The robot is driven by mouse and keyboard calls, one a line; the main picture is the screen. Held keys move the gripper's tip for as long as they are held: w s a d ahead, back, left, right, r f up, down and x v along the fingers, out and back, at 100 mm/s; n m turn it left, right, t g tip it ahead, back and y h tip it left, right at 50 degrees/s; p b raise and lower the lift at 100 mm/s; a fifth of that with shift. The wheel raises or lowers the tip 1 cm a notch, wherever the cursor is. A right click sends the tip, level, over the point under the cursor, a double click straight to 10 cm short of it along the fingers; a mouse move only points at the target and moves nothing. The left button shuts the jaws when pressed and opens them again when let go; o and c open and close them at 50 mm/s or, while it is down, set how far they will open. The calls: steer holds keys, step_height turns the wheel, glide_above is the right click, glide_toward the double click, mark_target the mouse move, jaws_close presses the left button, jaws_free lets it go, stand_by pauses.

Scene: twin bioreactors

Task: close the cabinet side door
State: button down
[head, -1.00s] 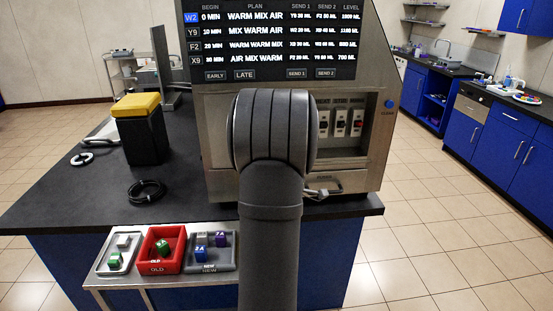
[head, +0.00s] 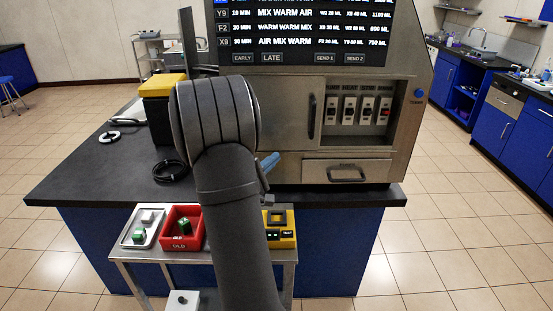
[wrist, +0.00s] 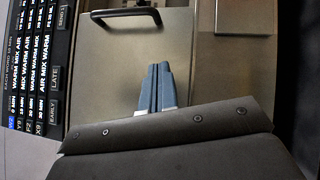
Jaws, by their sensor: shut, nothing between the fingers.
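The steel cabinet (head: 405,160) stands on the dark bench with a screen on top. Its front has a flat door panel (head: 285,105) with a dark upright handle (head: 311,115). Right of the panel, a bay shows several switches (head: 365,108). I cannot tell whether this panel is the side door; my arm hides the cabinet's lower left. My gripper (head: 270,161) shows as blue fingers beside my arm, in front of the cabinet. In the wrist view my gripper (wrist: 158,67) is shut and empty, pointing at the panel (wrist: 190,60), apart from the handle (wrist: 125,14).
Below the cabinet's bay is a drawer (head: 347,172). A low stand in front carries a grey tray (head: 142,230), a red tray (head: 182,213) and a yellow device (head: 284,237). A black cable coil (head: 170,171) and a yellow-topped bin (head: 160,85) are on the bench.

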mark_target(309, 136)
steer(key=x, duration=0.3)
steer(key=s+d+x, duration=0.1)
steer(key=x, duration=0.5)
steer(key=shift+d+r, duration=0.25)
steer(key=shift+d, duration=0.35)
steer(key=shift+d+r, duration=0.1)
steer(key=shift+d, duration=0.2)
steer(key=d, duration=2.7)
steer(key=shift+d, duration=0.25)
steer(key=shift+d+r, duration=0.1)
steer(key=shift+r, duration=0.05)
